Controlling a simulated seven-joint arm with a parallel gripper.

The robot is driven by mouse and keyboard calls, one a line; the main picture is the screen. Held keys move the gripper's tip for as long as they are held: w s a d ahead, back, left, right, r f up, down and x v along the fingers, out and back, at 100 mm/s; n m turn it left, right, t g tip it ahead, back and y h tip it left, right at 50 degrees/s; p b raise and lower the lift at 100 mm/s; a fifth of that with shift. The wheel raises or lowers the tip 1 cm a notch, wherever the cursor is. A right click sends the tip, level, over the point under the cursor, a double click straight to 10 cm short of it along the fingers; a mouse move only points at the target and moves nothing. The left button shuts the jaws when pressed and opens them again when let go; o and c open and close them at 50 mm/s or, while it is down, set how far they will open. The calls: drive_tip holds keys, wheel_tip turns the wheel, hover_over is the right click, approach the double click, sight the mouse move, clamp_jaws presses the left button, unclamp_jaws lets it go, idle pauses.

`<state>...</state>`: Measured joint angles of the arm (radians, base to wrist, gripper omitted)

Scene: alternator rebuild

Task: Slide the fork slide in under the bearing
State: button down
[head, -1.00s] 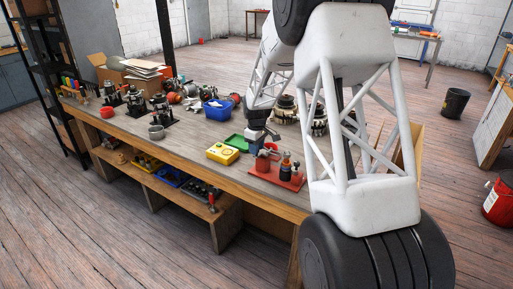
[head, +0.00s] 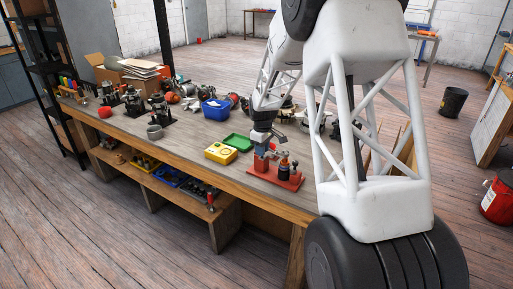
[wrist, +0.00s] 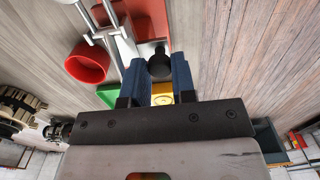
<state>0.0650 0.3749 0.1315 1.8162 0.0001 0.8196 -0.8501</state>
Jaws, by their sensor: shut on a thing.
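My gripper (wrist: 158,82) has two blue fingers. In the wrist view they are closed on a dark round knob (wrist: 160,62), which looks like the handle of the fork slide. Pale metal bars (wrist: 96,28) show left of the knob, close to a red cup-shaped part (wrist: 87,64). A red base plate (wrist: 150,20) lies beyond the knob. In the head view my gripper (head: 262,143) is low over the left part of the red fixture (head: 278,178), which carries dark upright parts. The bearing cannot be made out clearly, nor whether the fork is under it.
A yellow box (head: 221,153) and a green tray (head: 238,141) stand just left of the fixture. A blue bin (head: 215,109) and several alternator parts stand farther back. The bench's front edge (head: 255,204) is close to the fixture. Bare bench top lies left of the yellow box.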

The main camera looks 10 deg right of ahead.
drive_tip(key=shift+s+d, duration=0.55)
drive_tip(key=c, duration=1.2)
unclamp_jaws()
drive_tip(key=shift+r, duration=0.15)
wheel_tip(320, 180, up, 8)
drive_tip(key=shift+f, duration=0.2)
